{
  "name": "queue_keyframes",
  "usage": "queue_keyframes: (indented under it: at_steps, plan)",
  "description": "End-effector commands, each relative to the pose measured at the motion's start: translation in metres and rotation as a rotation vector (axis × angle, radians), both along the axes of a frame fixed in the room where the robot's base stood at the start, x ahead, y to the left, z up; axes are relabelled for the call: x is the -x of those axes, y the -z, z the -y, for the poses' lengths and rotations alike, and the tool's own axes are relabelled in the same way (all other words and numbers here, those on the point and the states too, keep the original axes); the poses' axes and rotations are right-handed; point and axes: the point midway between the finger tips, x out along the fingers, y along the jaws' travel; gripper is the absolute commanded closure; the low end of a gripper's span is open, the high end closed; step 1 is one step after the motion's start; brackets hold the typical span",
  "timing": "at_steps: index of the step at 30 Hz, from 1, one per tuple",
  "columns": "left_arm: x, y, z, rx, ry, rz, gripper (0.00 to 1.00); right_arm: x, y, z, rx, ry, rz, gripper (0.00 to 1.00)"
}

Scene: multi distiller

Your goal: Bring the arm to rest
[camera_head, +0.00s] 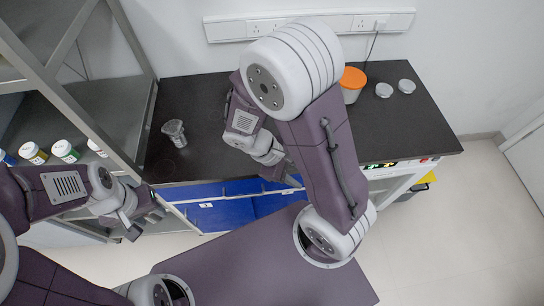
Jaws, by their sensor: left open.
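My left arm comes in from the left, with its grey and purple gripper (143,216) low in front of the shelf rack's near corner. It is open, and I see nothing in it. My right arm is raised and bent over the dark bench (215,92). Its gripper (286,176) points down near the bench's front edge, above the blue trays. The arm's own links partly cover it, so its fingers do not show clearly.
A clear glass vessel (174,132) stands on the bench's left. An orange-lidded container (352,82) and two small clear dishes (384,90) are at the back right. Several small bottles (65,151) line the shelf rack (130,100). Blue trays (232,208) lie below the bench edge.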

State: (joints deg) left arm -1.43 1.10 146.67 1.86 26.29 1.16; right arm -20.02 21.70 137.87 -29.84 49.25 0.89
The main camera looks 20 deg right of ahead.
Motion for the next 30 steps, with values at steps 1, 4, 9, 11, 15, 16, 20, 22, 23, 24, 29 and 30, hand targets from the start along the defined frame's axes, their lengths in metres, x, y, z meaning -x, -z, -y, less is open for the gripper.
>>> queue_keyframes:
  at_steps: [1, 4, 9, 11, 15, 16, 20, 22, 23, 24, 29, 30]
  plan:
    - [0.0, 0.0, 0.0, 0.0, 0.0, 0.0, 0.58, 0.001, -0.001, -0.014, -0.137, 0.215, 0.123, 0.62]
    - [0.0, 0.0, 0.0, 0.0, 0.0, 0.0, 0.58, -0.018, -0.01, -0.035, -0.332, 0.545, 0.35, 0.62]
    - [0.0, 0.0, 0.0, 0.0, 0.0, 0.0, 0.58, -0.043, -0.023, -0.039, -0.441, 0.767, 0.53, 0.62]
    - [0.0, 0.0, 0.0, 0.0, 0.0, 0.0, 0.58, -0.044, -0.024, -0.039, -0.445, 0.775, 0.537, 0.62]
    - [0.0, 0.0, 0.0, 0.0, 0.0, 0.0, 0.58, -0.043, -0.024, -0.04, -0.444, 0.771, 0.534, 0.62]
    - [0.0, 0.0, 0.0, 0.0, 0.0, 0.0, 0.58, -0.043, -0.024, -0.04, -0.444, 0.77, 0.534, 0.62]
    - [0.0, 0.0, 0.0, 0.0, 0.0, 0.0, 0.58, -0.043, -0.024, -0.04, -0.443, 0.769, 0.533, 0.62]
    - [0.0, 0.0, 0.0, 0.0, 0.0, 0.0, 0.58, -0.043, -0.024, -0.04, -0.444, 0.768, 0.533, 0.62]
    - [0.0, 0.0, 0.0, 0.0, 0.0, 0.0, 0.58, -0.043, -0.024, -0.04, -0.444, 0.768, 0.533, 0.62]
    - [0.0, 0.0, 0.0, 0.0, 0.0, 0.0, 0.58, -0.043, -0.024, -0.04, -0.444, 0.768, 0.533, 0.62]
    - [0.0, 0.0, 0.0, 0.0, 0.0, 0.0, 0.58, -0.043, -0.024, -0.04, -0.444, 0.768, 0.533, 0.62]
    - [0.0, 0.0, 0.0, 0.0, 0.0, 0.0, 0.58, -0.043, -0.024, -0.04, -0.444, 0.768, 0.533, 0.62]
